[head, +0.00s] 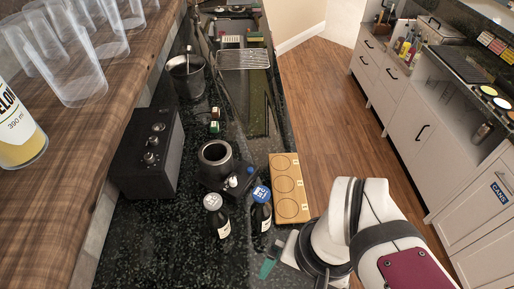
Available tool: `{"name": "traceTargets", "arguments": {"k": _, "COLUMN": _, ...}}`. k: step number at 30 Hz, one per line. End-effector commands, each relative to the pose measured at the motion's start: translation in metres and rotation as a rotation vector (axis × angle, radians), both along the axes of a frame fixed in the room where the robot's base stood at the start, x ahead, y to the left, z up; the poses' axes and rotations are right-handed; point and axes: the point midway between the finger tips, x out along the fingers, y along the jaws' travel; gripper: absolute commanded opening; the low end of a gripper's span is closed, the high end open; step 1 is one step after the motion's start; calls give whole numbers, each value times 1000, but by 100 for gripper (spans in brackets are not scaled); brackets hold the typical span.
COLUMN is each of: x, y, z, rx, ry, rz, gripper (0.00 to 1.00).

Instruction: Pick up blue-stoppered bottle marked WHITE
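A dark bottle with a blue stopper (261,194) stands upright on the black speckled counter, its pale label too small to read. Close to its left stands a similar dark bottle with a grey-white stopper (213,202), also upright with a pale label. My arm comes in from the lower right. My gripper (282,258) is mostly hidden under my wrist, at the lower right of the blue-stoppered bottle and apart from it. A teal piece shows at its left; the finger gap cannot be made out.
A dark round pot (215,154) and a small black object with blue tops stand just behind the bottles. A wooden board with three circles (289,188) lies to their right. A black box with knobs (154,146) stands left, below a wooden shelf (112,121) of clear cups.

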Motion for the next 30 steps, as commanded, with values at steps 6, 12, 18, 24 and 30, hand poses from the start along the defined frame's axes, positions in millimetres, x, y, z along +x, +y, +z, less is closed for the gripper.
{"name": "traceTargets", "arguments": {"k": 6, "x": 6, "y": 0, "z": 3, "rx": -5, "ry": 9, "rz": -51, "gripper": 100}}
{"name": "traceTargets", "arguments": {"k": 12, "x": 85, "y": 2, "z": 30, "rx": -83, "ry": 104, "rz": -789, "gripper": 100}}
{"name": "traceTargets", "arguments": {"k": 18, "x": 172, "y": 17, "z": 37, "rx": -131, "ry": 140, "rz": -1615, "gripper": 100}}
{"name": "traceTargets", "arguments": {"k": 24, "x": 202, "y": 26, "z": 30, "rx": -130, "ry": 142, "rz": -1939, "gripper": 100}}
{"name": "traceTargets", "arguments": {"k": 30, "x": 202, "y": 26, "z": -23, "rx": -133, "ry": 144, "rz": -1950, "gripper": 100}}
